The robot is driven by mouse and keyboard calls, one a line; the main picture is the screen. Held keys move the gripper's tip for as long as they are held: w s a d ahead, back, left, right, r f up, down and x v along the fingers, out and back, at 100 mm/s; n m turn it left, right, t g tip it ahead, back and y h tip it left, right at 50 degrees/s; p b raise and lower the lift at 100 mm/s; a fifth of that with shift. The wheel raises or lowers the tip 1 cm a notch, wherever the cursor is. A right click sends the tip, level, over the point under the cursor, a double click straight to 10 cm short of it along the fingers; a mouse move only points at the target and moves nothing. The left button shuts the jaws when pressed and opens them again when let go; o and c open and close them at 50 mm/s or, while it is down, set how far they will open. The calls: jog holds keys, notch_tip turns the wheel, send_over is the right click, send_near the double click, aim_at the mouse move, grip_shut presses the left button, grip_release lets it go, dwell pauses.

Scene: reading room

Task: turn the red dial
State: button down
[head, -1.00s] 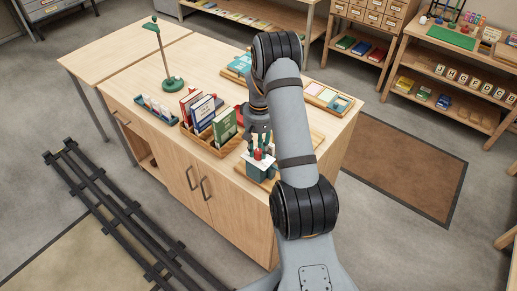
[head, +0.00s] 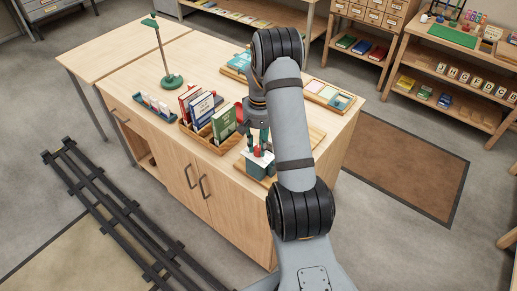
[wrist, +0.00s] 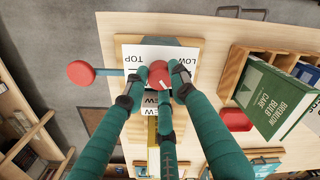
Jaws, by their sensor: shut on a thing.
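The red dial (wrist: 158,72) is a small round knob with a white pointer mark, set before a white plate (wrist: 156,53) lettered "TOP" and "LOW". My gripper (wrist: 158,76) has three teal fingers. In the wrist view it is shut on the dial, with fingertips on either side and the third finger below it. In the head view my gripper (head: 257,138) is over the teal and white dial unit (head: 258,167) near the table's front right edge, and the arm partly hides this spot.
A red disc (wrist: 80,73) on a blue rod sticks out beside the unit. A wooden book rack (head: 210,139) stands close to the left on the table (head: 130,75). A green lamp (head: 171,80) and flat trays are farther back.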

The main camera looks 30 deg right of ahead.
aim_at(259, 148)
jog(key=m+b, duration=0.4)
jog(key=shift+f, duration=0.25)
jog(key=shift+r+m+b, duration=0.2)
jog(key=shift+m+b, duration=0.8)
jog(key=shift+m, duration=0.5)
jog(key=c, duration=1.4)
grip_release()
jog(key=shift+r, duration=0.1)
notch_tip(259, 148, up, 12)
jog(key=shift+s, duration=0.15)
